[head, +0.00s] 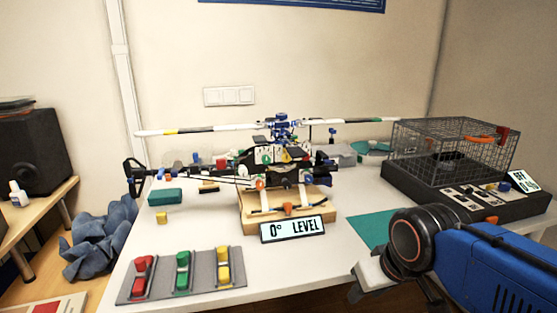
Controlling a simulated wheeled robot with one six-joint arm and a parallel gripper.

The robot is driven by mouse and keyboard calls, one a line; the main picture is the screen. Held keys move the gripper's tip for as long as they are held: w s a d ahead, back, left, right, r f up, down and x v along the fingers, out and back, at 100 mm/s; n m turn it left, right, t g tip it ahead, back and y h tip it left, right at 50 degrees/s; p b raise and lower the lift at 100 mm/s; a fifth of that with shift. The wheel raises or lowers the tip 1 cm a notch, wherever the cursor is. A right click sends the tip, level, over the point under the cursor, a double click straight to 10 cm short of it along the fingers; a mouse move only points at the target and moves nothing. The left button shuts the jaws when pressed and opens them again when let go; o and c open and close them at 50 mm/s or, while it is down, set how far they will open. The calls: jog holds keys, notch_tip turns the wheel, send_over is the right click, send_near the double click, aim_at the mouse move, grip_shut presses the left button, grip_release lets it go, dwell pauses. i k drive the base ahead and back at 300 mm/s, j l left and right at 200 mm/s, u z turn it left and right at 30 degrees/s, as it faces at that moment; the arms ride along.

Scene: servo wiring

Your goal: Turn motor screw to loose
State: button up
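A model helicopter (282,155) with a long rotor stands on a wooden stand (250,222) on the white table. Small red, green, white and blue parts crowd its middle. I cannot tell which of these, if any, is the motor screw. An orange knob (288,209) sits at the front of the stand, above a sign reading "0° LEVEL" (292,229). My gripper (376,277) is at the lower right, near the table's front edge and apart from the helicopter. My blue arm partly hides it, and its fingers are too unclear to tell open from shut.
A wire cage (455,145) on a black base (445,197) stands at the right, with a small sign. A teal mat (370,229) lies flat between. A teal block (165,196) lies left.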

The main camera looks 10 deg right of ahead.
aim_at(287, 185)
jog(key=j+u, duration=0.2)
jog(key=j, duration=0.4)
jog(key=k+j+z, duration=0.15)
jog(key=j+z, duration=0.3)
jog(key=k+j+z, duration=0.15)
jog(key=z, duration=0.3)
jog(key=k+j+z, duration=0.25)
jog(key=z, duration=0.2)
